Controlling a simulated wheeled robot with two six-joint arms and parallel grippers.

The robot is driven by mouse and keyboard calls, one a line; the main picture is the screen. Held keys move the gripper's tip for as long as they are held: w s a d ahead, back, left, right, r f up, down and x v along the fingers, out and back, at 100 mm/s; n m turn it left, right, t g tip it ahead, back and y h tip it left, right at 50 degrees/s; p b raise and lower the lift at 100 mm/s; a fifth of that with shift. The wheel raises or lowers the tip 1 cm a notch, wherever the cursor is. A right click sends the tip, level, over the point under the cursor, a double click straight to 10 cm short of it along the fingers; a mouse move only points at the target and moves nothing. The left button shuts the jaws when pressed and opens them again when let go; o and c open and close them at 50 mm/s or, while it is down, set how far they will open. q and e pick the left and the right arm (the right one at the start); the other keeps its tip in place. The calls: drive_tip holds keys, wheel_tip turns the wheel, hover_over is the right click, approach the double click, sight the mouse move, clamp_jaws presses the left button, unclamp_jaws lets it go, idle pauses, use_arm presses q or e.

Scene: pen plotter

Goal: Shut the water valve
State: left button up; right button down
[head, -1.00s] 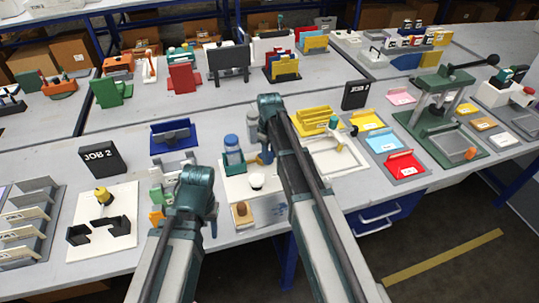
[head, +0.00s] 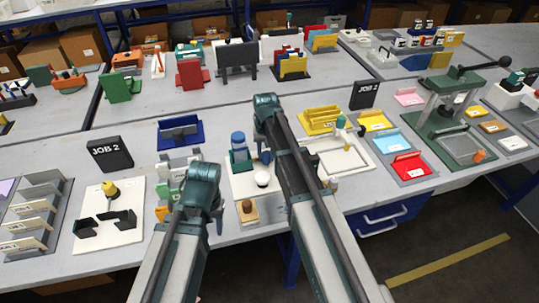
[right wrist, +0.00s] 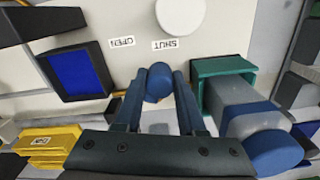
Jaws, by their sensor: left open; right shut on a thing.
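The water valve's blue handle (right wrist: 158,84) stands on a white board (right wrist: 215,25) in the right wrist view. My right gripper (right wrist: 159,74) is shut on it, one finger on each side. A "SHUT" label (right wrist: 170,44) and an "OPEN" label (right wrist: 114,42) lie just beyond the handle; the handle is nearer the "SHUT" label. In the head view my right arm (head: 285,150) reaches over the board (head: 240,184) and largely hides the handle. My left gripper (head: 212,218) is open and empty, left of the board; its fingertips are partly hidden.
A white round knob (head: 262,179) sits on the same board. A green holder with a blue-capped bottle (head: 238,150) stands close beside the right gripper. A wooden block (head: 248,211) lies in front.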

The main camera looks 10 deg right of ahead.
drive_tip(key=shift+w+a+m, duration=0.25)
drive_tip(key=shift+a+m, duration=0.1)
drive_tip(key=shift+m, duration=0.65)
drive_tip(key=shift+w+a+m, duration=0.2)
drive_tip(key=shift+a+m, duration=0.15)
drive_tip(key=shift+m, duration=0.65)
drive_tip(key=c, duration=0.5)
unclamp_jaws()
